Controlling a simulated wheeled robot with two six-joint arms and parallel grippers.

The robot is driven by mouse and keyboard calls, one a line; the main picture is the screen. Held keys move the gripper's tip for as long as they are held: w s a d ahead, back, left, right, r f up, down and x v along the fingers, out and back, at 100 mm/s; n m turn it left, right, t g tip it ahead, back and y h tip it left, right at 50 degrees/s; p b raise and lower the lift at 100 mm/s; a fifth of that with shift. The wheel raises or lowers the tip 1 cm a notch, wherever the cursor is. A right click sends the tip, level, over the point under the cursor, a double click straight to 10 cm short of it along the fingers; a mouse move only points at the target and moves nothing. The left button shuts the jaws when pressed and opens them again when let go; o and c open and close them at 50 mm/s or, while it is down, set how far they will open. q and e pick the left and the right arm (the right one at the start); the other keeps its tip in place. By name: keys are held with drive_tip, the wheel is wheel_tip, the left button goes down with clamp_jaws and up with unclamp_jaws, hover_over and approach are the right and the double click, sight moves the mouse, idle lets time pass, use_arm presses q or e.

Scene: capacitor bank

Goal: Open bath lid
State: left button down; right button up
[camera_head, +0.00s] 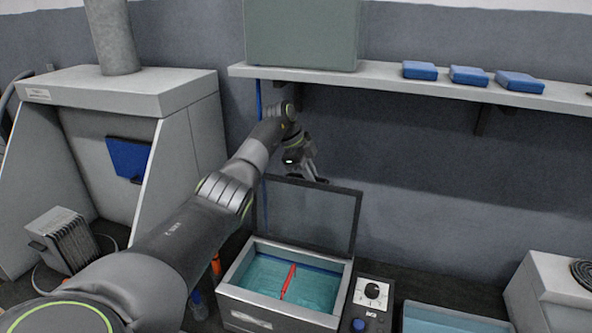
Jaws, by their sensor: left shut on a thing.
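The bath (234,291) is a grey metal box on the counter, with teal liquid inside and a red bar across it. Its lid (325,218), a dark-framed translucent panel, stands raised and near upright at the bath's back edge. My left gripper (318,178) is at the lid's top edge, shut on the lid; its fingertips are small and partly hard to make out. My left arm crosses the view from the lower left and hides part of the counter left of the bath. My right gripper is not in view.
A control box with a dial (371,291) stands right of the bath, beside a shallow teal tray (440,320). A shelf (400,83) with blue boxes (468,75) runs above. A grey hood (130,93) stands at left, a white device (545,290) at right.

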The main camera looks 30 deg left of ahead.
use_arm(q)
drive_tip(key=shift+w+a+f, duration=0.1)
drive_tip(key=shift+f, duration=0.2)
drive_tip(key=shift+r, duration=0.1)
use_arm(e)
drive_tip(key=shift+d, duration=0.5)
use_arm(q)
drive_tip(key=c, duration=1.7)
unclamp_jaws()
drive_tip(key=shift+w, duration=0.25)
drive_tip(key=shift+o, duration=1)
drive_tip(key=shift+w+a+f, duration=0.15)
drive_tip(key=shift+w+f, duration=0.3)
drive_tip(key=shift+w, duration=0.05)
drive_tip(key=shift+w+a+f, duration=0.1)
drive_tip(key=shift+w, duration=0.1)
drive_tip(key=shift+r, duration=0.3)
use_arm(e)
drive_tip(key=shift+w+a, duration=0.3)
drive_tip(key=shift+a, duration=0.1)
